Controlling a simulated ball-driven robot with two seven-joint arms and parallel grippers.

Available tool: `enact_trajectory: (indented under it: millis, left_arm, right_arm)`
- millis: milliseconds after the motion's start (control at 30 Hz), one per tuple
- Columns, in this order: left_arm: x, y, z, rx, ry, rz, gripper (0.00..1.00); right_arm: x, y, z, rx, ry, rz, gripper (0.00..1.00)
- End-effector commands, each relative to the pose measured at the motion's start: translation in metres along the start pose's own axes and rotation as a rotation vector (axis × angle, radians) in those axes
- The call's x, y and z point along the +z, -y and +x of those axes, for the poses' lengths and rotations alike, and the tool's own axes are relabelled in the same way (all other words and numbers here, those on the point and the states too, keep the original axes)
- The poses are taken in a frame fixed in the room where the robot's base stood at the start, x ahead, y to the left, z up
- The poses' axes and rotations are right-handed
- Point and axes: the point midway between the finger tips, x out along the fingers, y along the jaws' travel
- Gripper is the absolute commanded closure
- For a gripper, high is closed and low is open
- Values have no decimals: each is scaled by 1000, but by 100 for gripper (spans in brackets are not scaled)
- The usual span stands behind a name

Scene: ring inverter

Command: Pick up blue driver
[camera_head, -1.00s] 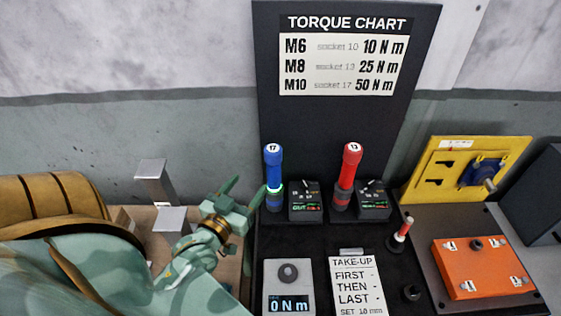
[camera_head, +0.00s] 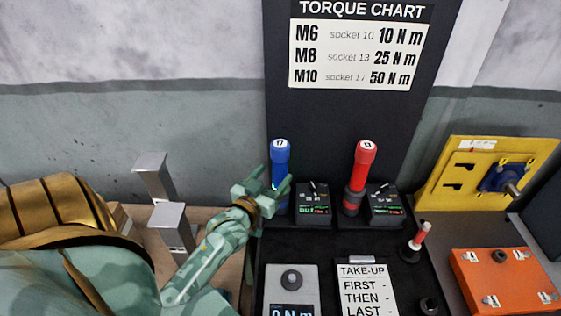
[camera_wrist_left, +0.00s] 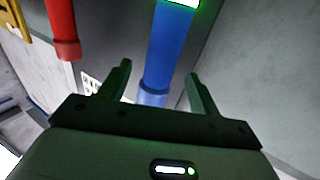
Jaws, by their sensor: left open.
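The blue driver (camera_head: 280,160), marked 17, stands upright at the back left of the black station. My left gripper (camera_head: 278,180) is open, with its fingers at the driver's lower part; the fingers hide some of it in the head view. In the left wrist view the blue driver (camera_wrist_left: 167,50) shows between the two open fingers (camera_wrist_left: 158,85), not gripped. I cannot tell whether a finger touches it. My right gripper is not in view.
A red driver (camera_head: 363,165), marked 13, stands to the right, with small control boxes (camera_head: 313,207) beside the drivers. A torque chart board (camera_head: 340,110) rises behind. A grey display unit (camera_head: 291,284) and take-up card (camera_head: 366,290) lie in front. Metal blocks (camera_head: 170,225) stand left.

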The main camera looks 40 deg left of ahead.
Motion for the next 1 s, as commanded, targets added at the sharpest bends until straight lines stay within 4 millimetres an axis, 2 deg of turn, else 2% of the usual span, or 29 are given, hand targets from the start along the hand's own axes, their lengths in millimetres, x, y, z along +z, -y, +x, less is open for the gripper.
enact_trajectory:
  millis: [33, 233, 500, 767, 800, 967, 1000]
  left_arm:
    - [0, 0, 8, 0, 0, 0, 37]
    - [2, 0, 24, 0, 1, 0, 37]
    - [5, 1, 64, 0, 1, 0, 37]
    - [4, 1, 68, 0, 2, 0, 37]
    - [4, 1, 68, 0, 2, 0, 43]
    - [4, 1, 68, 0, 2, 0, 87]
    - [4, 1, 68, 0, 2, 0, 92]
  right_arm:
    - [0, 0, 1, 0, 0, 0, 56]
    - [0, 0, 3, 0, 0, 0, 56]
    - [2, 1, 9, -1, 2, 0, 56]
    - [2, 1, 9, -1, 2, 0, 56]
    - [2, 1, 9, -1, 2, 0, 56]
    - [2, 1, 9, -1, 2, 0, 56]
    - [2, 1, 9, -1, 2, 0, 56]
